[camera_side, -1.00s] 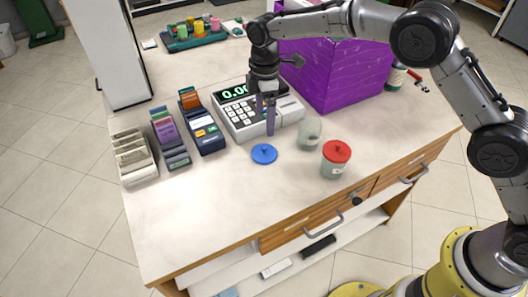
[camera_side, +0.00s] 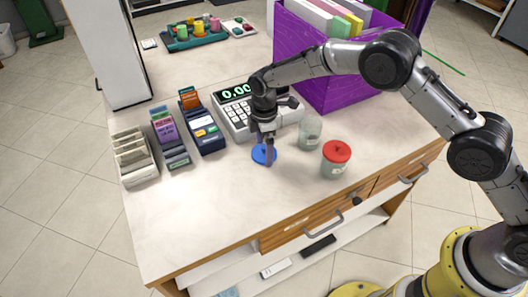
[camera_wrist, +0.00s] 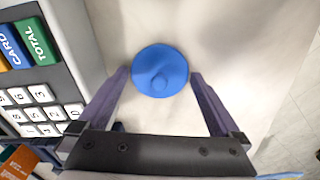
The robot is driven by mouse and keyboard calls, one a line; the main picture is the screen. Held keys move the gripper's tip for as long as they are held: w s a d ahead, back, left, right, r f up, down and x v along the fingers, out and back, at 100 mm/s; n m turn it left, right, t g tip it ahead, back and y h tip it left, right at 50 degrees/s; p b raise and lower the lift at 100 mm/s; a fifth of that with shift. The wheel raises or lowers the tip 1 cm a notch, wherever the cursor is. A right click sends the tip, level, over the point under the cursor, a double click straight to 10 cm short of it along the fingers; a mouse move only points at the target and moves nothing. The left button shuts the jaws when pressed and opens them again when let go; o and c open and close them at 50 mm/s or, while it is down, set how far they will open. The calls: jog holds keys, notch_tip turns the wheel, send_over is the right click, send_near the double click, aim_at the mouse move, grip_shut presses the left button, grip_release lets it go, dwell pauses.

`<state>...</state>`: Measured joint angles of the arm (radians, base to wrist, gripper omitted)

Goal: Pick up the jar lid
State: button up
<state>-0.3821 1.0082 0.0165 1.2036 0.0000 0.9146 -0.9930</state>
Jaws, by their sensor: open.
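In the wrist view the lid (camera_wrist: 160,70) sits between the tips of my two fingers, with a small gap on each side. My gripper (camera_side: 266,150) is open and points down at the lid; it also shows in the wrist view (camera_wrist: 160,82). In the side view the fingers partly cover the lid. An open glass jar (camera_side: 309,132) stands to the right of the lid.
A jar with a red lid (camera_side: 336,158) stands at the right. The cash register (camera_side: 238,118) is just behind my gripper. A purple box (camera_side: 318,77) of folders stands behind. A card terminal (camera_side: 204,127) is at left. The counter's front left (camera_side: 190,215) is clear.

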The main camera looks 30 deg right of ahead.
jog(key=c, duration=1)
jog(key=shift+o, duration=0.2)
